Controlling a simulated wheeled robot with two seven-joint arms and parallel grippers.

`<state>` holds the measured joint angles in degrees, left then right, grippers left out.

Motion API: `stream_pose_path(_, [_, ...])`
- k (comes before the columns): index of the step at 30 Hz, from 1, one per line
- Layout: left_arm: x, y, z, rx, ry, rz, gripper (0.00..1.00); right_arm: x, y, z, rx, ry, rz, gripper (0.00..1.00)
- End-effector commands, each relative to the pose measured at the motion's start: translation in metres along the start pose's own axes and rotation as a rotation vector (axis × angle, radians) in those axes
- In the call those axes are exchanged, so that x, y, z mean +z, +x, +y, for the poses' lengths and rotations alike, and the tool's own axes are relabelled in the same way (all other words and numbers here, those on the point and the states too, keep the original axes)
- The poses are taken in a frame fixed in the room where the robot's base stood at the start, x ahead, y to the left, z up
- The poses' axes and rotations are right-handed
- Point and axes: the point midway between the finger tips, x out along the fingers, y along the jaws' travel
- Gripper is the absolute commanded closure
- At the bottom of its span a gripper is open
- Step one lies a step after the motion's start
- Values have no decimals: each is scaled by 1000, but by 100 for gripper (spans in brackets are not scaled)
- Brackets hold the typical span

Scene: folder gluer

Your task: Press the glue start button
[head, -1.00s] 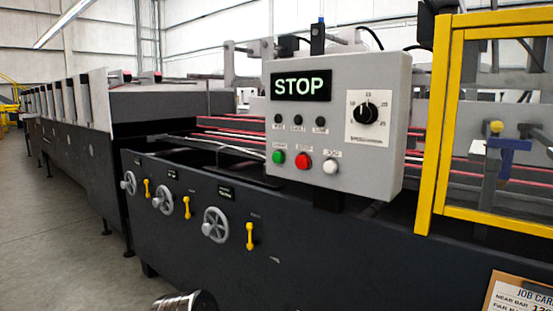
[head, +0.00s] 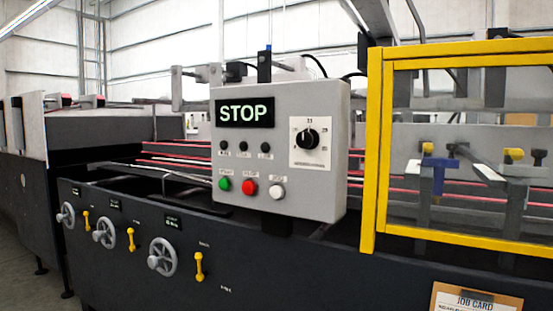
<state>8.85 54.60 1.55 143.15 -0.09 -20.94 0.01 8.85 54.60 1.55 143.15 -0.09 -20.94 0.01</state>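A grey control box (head: 325,190) is mounted on the machine's near side, in the middle of the head view. Its display (head: 245,112) reads STOP. Along its lower front sit a green button (head: 224,184), a red button (head: 249,188) and a white button (head: 277,191), each with a small label above that is too blurred to read surely. Three small dark round parts sit above them. A black rotary knob (head: 307,139) is on a white plate at the upper right. Neither of my grippers is in view.
The dark machine body (head: 330,270) carries several grey handwheels (head: 162,257) and yellow levers (head: 199,267) at lower left. A yellow-framed clear guard (head: 374,150) stands right of the box. A job card (head: 475,301) is at the bottom right. Floor shows at far left.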

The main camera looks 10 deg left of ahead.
Motion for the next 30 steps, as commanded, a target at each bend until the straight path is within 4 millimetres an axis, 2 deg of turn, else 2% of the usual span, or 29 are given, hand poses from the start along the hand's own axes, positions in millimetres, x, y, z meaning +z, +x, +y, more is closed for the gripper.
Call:
stream_pose_path(5, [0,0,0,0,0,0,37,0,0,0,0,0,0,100])
stream_pose_path(6, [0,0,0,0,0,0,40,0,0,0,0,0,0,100])
stream_pose_path(18, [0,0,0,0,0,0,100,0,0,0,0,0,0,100])
stream_pose_path(30, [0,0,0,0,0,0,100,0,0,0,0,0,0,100])
